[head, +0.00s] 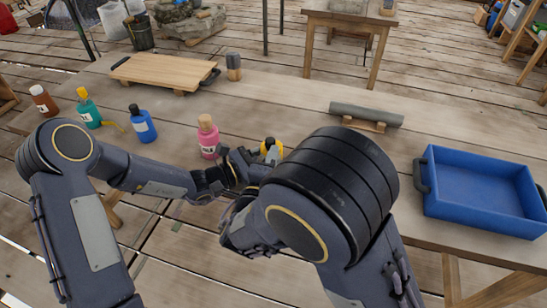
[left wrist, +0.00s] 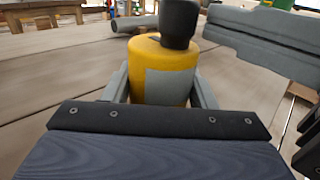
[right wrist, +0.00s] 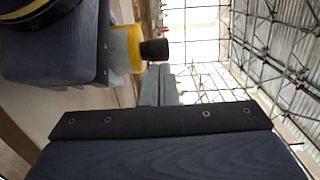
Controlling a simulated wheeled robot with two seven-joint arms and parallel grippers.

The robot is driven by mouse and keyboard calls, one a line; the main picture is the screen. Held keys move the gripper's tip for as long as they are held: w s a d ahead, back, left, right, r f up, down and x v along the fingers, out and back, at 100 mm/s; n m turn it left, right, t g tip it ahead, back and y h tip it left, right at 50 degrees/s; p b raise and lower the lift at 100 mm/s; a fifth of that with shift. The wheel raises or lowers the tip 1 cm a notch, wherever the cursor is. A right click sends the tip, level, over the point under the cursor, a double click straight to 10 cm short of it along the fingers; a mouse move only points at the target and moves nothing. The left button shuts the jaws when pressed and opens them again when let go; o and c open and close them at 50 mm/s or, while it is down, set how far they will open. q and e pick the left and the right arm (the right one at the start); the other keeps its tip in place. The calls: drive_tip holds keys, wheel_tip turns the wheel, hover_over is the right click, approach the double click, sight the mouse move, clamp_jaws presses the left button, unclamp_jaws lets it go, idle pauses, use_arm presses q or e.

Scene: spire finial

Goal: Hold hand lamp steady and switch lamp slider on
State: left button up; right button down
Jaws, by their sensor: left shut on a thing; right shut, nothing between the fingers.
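The hand lamp is a yellow cylinder with a black end (left wrist: 180,22) and a grey patch on its side (left wrist: 170,88). It stands between the fingers of my left gripper (left wrist: 160,92), which is shut on it. In the head view, only a small part of the lamp (head: 271,146) shows past my arms. My right gripper (right wrist: 160,86) is shut and empty, its fingertips close beside the lamp's black end (right wrist: 154,50). I cannot tell whether they touch. Its grey fingers also show right of the lamp in the left wrist view (left wrist: 268,40). I cannot make out the slider.
On the table (head: 290,95) are a pink bottle (head: 208,140), blue bottle (head: 142,125), teal bottle (head: 88,108), brown bottle (head: 43,101), wooden board (head: 163,72) and grey cylinder on a rest (head: 366,114). A blue tray (head: 485,190) stands at the right. Mid-table behind the lamp is clear.

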drive_tip(key=shift+w, duration=0.1)
drive_tip(key=shift+x, duration=1.25)
drive_tip(key=s, duration=1.3)
drive_tip(key=shift+s+a, duration=0.15)
drive_tip(key=shift+a, duration=0.3)
